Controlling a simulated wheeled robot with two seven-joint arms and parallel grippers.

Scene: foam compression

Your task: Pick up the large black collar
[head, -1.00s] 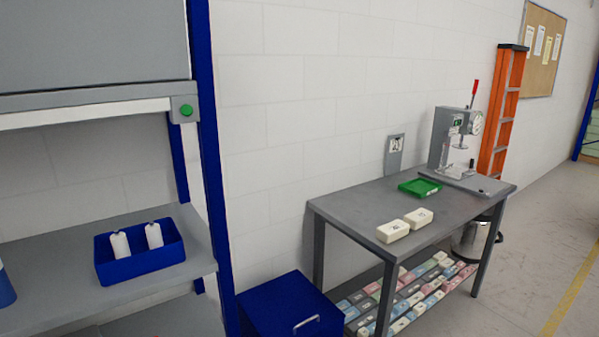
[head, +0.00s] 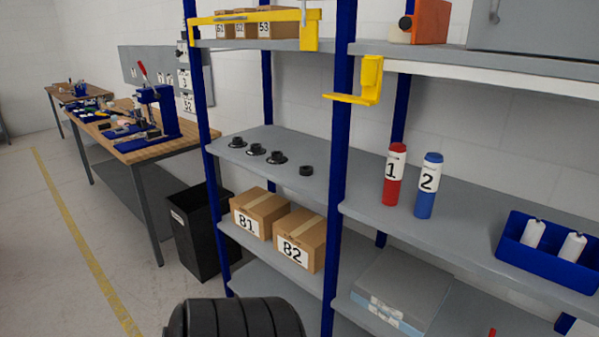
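Several small black round parts stand in a row on the grey middle shelf (head: 262,136) in the head view. Three of them have a wide base and a raised top: a far one (head: 237,142), a middle one (head: 255,149) and a nearer one (head: 277,158). A plain black ring (head: 306,170) without a visible wide base lies at the right end of the row. I cannot tell from this distance which one is the large collar. Neither of my grippers is in view.
Boxes 81 (head: 258,214) and 82 (head: 300,240) sit on the shelf below. A blue upright (head: 338,160) stands right of the row, with a yellow bracket (head: 362,82) near it. Red bottle (head: 394,176) and blue bottle (head: 428,186) stand further right. A black bin (head: 198,230) is left.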

